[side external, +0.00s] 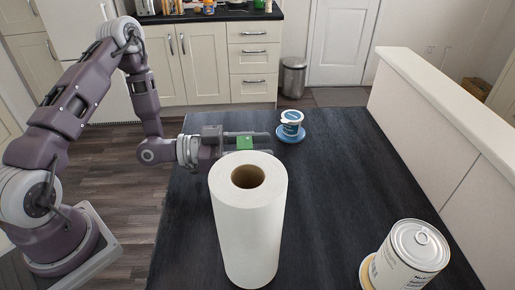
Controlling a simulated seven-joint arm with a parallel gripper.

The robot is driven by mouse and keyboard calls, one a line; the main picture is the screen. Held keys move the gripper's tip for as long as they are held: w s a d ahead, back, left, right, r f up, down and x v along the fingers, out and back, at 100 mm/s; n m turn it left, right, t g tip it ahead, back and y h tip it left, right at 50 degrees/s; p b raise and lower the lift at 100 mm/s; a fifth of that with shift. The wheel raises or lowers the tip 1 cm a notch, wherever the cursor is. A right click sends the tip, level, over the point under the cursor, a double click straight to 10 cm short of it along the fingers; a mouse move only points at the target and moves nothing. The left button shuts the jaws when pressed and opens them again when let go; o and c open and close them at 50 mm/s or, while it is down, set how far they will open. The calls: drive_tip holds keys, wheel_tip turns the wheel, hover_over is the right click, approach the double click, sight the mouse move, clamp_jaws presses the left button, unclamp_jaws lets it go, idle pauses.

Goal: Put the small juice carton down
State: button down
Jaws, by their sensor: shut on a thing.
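My gripper (250,139) reaches in from the left over the dark table, behind the paper roll. It is shut on a small green thing, which looks like the juice carton (244,144). The carton sits between the fingers, and only part of its green surface shows. Its lower part is hidden behind the paper roll, so I cannot tell whether it touches the table (345,185).
A tall white paper roll (248,225) stands just in front of my gripper. A white and blue tub (291,119) stands on a blue saucer (291,138) beyond the fingertips. A large can (408,255) stands at the front right. The table's right middle is clear, beside a low white wall (440,115).

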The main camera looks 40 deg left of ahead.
drive_tip(key=shift+f, duration=0.2)
drive_tip(key=c, duration=0.8)
unclamp_jaws()
drive_tip(key=shift+o, duration=0.2)
